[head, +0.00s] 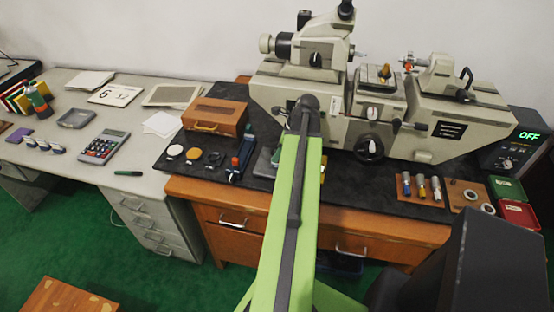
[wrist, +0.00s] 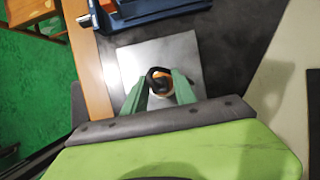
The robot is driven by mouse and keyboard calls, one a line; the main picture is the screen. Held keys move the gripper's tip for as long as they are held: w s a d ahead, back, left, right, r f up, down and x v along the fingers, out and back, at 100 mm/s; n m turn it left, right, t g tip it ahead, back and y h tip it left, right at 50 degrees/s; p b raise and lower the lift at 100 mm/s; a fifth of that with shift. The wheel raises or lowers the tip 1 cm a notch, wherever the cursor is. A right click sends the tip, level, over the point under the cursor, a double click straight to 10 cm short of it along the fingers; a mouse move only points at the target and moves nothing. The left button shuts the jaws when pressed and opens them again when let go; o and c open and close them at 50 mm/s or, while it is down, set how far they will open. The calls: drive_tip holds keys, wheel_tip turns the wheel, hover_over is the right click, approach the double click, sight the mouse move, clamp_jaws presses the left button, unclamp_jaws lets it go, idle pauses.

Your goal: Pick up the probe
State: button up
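My gripper shows in the wrist view as two green fingers (wrist: 164,82), spread apart over a grey metal plate (wrist: 187,50). A small round piece with a dark ring and a copper-coloured middle (wrist: 161,84) lies between the fingers. Whether the fingers touch it is unclear, and I cannot tell whether it is the probe. In the head view my green arm hides the gripper; a corner of the grey plate (head: 263,163) shows left of the arm. No other thing can be surely named as the probe.
A measuring machine (head: 420,130) stands behind my arm on the dark bench mat (head: 375,185). Left of the plate are a blue and red fixture (head: 240,155), a wooden box (head: 214,115) and several discs. Coloured-handled tools (head: 421,187), rings and red and green boxes lie right.

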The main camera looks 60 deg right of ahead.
clamp_jaws()
